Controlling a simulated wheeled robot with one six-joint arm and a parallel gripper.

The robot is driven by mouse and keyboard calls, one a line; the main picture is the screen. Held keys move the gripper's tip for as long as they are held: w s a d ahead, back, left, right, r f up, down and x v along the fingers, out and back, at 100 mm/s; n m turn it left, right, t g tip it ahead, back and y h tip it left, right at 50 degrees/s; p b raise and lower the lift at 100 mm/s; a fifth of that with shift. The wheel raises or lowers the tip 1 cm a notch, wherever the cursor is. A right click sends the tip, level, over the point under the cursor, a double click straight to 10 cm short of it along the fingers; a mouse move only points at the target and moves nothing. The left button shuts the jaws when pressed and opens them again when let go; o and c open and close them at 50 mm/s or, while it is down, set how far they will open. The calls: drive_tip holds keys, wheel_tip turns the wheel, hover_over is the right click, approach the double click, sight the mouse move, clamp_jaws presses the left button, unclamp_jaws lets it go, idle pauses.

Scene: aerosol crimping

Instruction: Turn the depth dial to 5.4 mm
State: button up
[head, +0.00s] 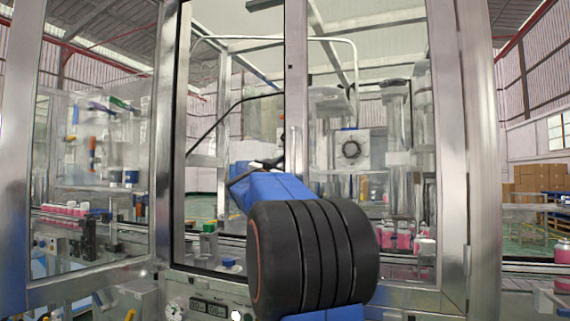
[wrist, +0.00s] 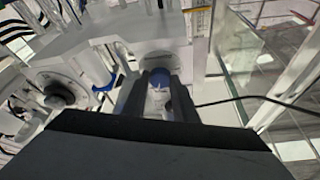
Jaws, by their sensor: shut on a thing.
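My gripper (wrist: 158,85) reaches through the opening in the machine's framed front. In the wrist view its two dark fingers are shut on a small blue and white piece (wrist: 158,81). I cannot tell whether this piece is a knob or a loose part. What looks like the same part (wrist: 60,94) shows at the left in the wrist view, apart from the fingers. No scale reading is legible. My own arm hides much of the middle in the head view.
Metal door posts (head: 296,90) and clear panels frame the opening. A black cable (wrist: 262,98) curves close by the fingers. Pink cans (head: 400,240) stand on the line at right. A panel with small displays (head: 208,308) is low in front.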

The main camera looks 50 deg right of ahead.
drive_tip(key=m+g, duration=0.1)
drive_tip(key=m, duration=0.1)
drive_tip(key=m+g, duration=0.1)
drive_tip(key=m, duration=0.2)
drive_tip(key=shift+w+g, duration=0.15)
drive_tip(key=shift+g, duration=0.15)
drive_tip(key=shift+r+m+g+y, duration=0.1)
drive_tip(key=shift+m+g+y, duration=0.45)
drive_tip(key=shift+m, duration=1.45)
drive_tip(key=shift+r+m+g+y, duration=0.1)
drive_tip(key=shift+m+g+y, duration=0.2)
drive_tip(key=shift+m+y, duration=1.1)
drive_tip(key=shift+r+m+g+y, duration=0.1)
drive_tip(key=shift+m+g, duration=0.35)
drive_tip(key=shift+m, duration=2.15)
drive_tip(key=o, duration=1.1)
drive_tip(key=shift+c, duration=0.2)
drive_tip(key=shift+a, duration=0.1)
